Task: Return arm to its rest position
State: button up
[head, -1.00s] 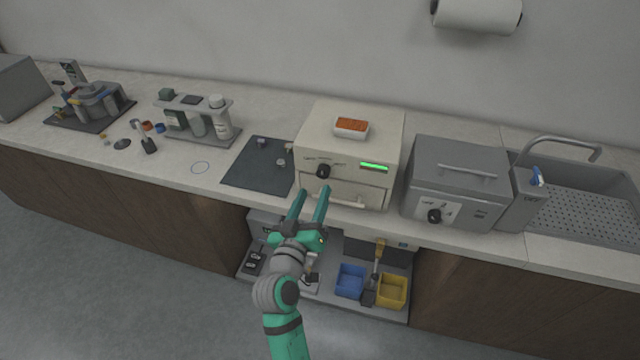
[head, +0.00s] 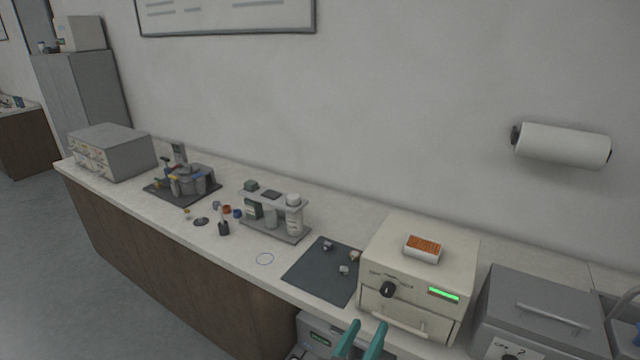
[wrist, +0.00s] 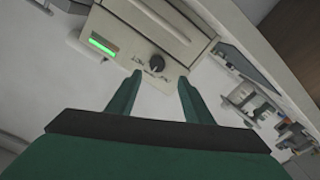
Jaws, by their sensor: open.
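My gripper (head: 361,338) shows at the bottom edge of the head view, with only its two teal fingers visible. The fingers are apart, with nothing between them. In the wrist view my gripper (wrist: 158,88) is also open and empty, pointing toward the front of the cream mounting press (wrist: 165,45). In the head view the press (head: 455,265) stands on the counter behind and to the right of the fingers, with a black knob and a lit green display. I cannot tell the exact gap between fingertips and press. The rest of my arm is out of the head view.
A white tray with orange content (head: 423,247) sits on the press. A grey appliance (head: 535,318) stands to its right. A dark mat (head: 318,270) with small parts and a bottle rack (head: 272,232) lie to its left. A paper roll (head: 565,146) hangs on the wall.

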jog(key=s+a+f+n+y, duration=0.4)
jog(key=s+a+f+y, duration=0.4)
jog(key=s+f, duration=0.7)
jog(key=s+a+r+m+y, duration=0.1)
jog(key=s+a, duration=0.1)
jog(key=s, duration=0.8)
jog(key=s+a+r+m, duration=0.1)
jog(key=s+a+r, duration=0.1)
jog(key=s, duration=0.9)
jog(key=shift+a+r+m+y, duration=0.25)
jog(key=shift+a+m+y, duration=0.15)
jog(key=shift+a, duration=0.3)
jog(key=shift+w, duration=0.1)
dwell(1.2)
